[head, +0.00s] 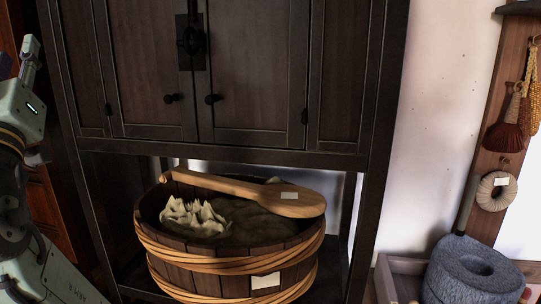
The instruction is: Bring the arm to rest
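My arm stands along the left edge of the head view, with its pale grey links partly cut off by the frame. What looks like part of my gripper (30,58) points up at the upper left, in front of the dark cabinet's left side. Its fingertips do not show clearly, so I cannot tell whether it is open or shut. I see nothing held in it.
A dark wooden cabinet (255,75) has its doors shut. On its lower shelf, a wooden tub (215,262) holds pale and brown contents, with a wooden paddle (245,190) across its top. A stone quern (472,270) stands lower right. A ring (484,190) hangs above it.

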